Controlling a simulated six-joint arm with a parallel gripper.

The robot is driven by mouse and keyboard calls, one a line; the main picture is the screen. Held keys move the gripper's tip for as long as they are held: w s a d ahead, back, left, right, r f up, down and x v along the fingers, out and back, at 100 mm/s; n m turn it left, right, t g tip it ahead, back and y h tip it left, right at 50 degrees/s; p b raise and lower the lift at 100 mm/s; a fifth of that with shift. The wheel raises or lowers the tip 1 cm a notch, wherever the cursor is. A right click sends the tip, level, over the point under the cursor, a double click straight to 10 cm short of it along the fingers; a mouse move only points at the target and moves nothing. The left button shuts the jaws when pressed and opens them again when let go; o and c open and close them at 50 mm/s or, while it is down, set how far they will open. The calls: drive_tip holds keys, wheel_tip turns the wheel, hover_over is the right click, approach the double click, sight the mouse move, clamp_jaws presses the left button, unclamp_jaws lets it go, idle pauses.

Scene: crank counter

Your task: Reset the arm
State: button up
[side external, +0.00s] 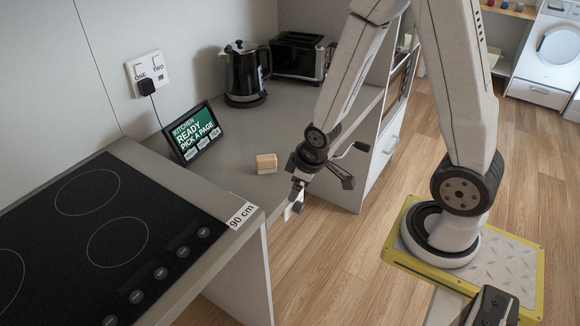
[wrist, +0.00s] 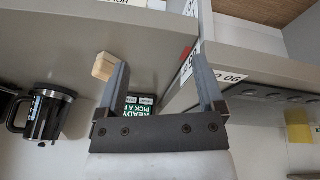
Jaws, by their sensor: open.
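My gripper (side external: 322,193) hangs at the end of my arm, beside the front edge of the grey counter (side external: 226,165), empty. In the wrist view my gripper (wrist: 160,78) has its two fingers wide apart with nothing between the tips. A dark bent crank-like piece (side external: 352,149) shows just right of my gripper; I cannot tell what it is fixed to. A small wooden block (side external: 266,163) lies on the counter, left of my gripper and apart from it. The block (wrist: 104,66) is left of the fingers in the wrist view.
A tablet (side external: 190,131) reading "KITCHEN READY PICK A PAGE" leans near the wall. A kettle (side external: 244,74) and toaster (side external: 298,55) stand at the back. A black cooktop (side external: 100,240) is at left, with a "90 cm" label (side external: 241,215). Open floor (side external: 335,250) lies below my gripper.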

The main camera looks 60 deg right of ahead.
drive_tip(key=s+a+r+m+g, duration=0.1)
drive_tip(key=s+a+r+m, duration=0.2)
drive_tip(key=r, duration=0.4)
drive_tip(key=shift+a+r, duration=0.15)
drive_tip(key=shift+r, duration=0.05)
idle(0.8)
